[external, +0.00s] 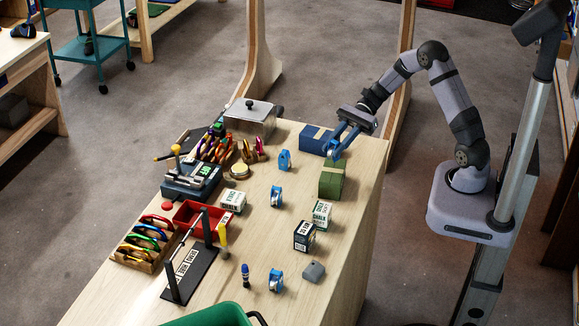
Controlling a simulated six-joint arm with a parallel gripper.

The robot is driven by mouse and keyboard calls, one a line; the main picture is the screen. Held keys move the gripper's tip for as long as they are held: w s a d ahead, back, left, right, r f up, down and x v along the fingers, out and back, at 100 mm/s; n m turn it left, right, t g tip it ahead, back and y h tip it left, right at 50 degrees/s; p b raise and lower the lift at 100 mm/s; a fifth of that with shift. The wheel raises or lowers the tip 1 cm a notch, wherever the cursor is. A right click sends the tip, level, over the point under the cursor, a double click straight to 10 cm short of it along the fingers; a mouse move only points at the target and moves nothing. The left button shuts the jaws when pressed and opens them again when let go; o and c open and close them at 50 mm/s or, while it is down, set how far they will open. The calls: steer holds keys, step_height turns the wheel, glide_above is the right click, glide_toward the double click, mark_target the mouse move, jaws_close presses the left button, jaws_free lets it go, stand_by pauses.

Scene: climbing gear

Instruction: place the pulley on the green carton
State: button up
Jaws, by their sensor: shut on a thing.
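My gripper (341,144) reaches in from the upper right and is shut on a blue pulley (334,155). The pulley is just above the far edge of the green carton (331,181). I cannot tell whether it touches the carton. The green carton sits on the table near its right edge. The fingers partly hide the pulley.
A blue carton (315,139) stands just behind the green one. Other blue pulleys stand on the table (363,215): one left of the green carton (284,160), one lower (276,197), one near the front (276,280). Chalk boxes (321,213) stand in front.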

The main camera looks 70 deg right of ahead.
steer(key=shift+f+p, duration=0.6)
steer(key=shift+f, duration=1.45)
steer(key=shift+f, duration=0.1)
steer(key=shift+f, duration=0.15)
steer(key=o, duration=1.1)
